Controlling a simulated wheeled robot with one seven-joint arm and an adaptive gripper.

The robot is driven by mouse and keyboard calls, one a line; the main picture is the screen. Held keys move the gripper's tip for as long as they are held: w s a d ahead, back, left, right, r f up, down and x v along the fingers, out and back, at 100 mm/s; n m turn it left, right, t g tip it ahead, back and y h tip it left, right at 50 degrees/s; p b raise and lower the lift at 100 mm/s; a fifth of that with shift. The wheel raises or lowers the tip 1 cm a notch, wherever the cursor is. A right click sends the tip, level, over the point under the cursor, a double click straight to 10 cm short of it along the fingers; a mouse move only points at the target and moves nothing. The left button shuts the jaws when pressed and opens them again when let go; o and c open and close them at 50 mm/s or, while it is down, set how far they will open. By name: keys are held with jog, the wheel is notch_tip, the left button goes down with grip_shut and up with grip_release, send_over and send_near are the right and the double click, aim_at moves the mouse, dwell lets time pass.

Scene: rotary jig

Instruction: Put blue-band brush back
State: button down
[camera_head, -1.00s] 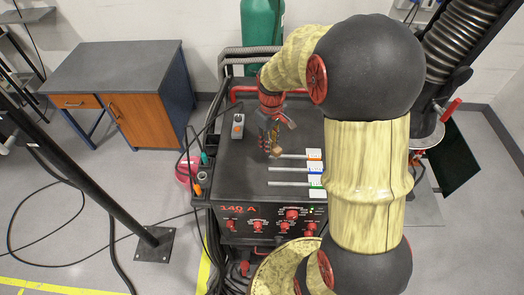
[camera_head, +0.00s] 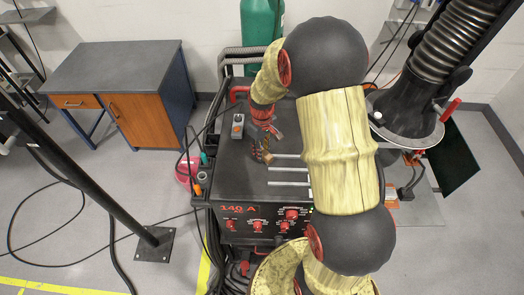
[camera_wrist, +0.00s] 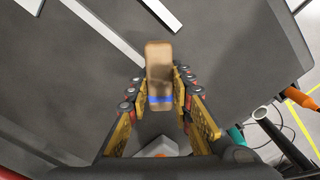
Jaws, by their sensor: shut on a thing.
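My gripper (camera_wrist: 160,80) is shut on the blue-band brush (camera_wrist: 159,60). In the wrist view the brush is a tan block with a blue band (camera_wrist: 160,99) near its lower end, held between the two yellow-and-black fingers. In the head view my gripper (camera_head: 263,150) is over the dark top of the welding machine (camera_head: 235,175), near the left ends of pale strips (camera_head: 288,183). The brush is small and partly hidden there. My arm covers the strips' right ends. Whether the brush touches the top cannot be told.
A grey box with an orange button (camera_head: 237,127) sits on the machine's top left of my gripper. Orange (camera_head: 197,189) and teal (camera_head: 204,158) handled tools stand in holders along the left edge. A green cylinder (camera_head: 261,30) stands behind. The top's front left is clear.

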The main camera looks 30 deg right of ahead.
jog(key=shift+f, duration=0.2)
jog(key=c, duration=1.6)
grip_release()
notch_tip(320, 180, up, 13)
jog(key=s+a+r+m+t, duration=0.1)
jog(key=s+a+r+t, duration=0.2)
jog(key=s+a+r, duration=0.7)
jog(key=s+a+r+t, duration=0.1)
jog(key=s, duration=0.2)
jog(key=s+a+r, duration=0.1)
jog(key=s+r, duration=0.1)
jog(key=s, duration=0.2)
jog(key=s+a+r+m+t, duration=0.1)
jog(key=s+a+r, duration=0.1)
jog(key=s, duration=0.1)
jog(key=shift+s+r+t, duration=0.2)
jog(key=shift+s+t, duration=0.1)
jog(key=shift+f, duration=0.1)
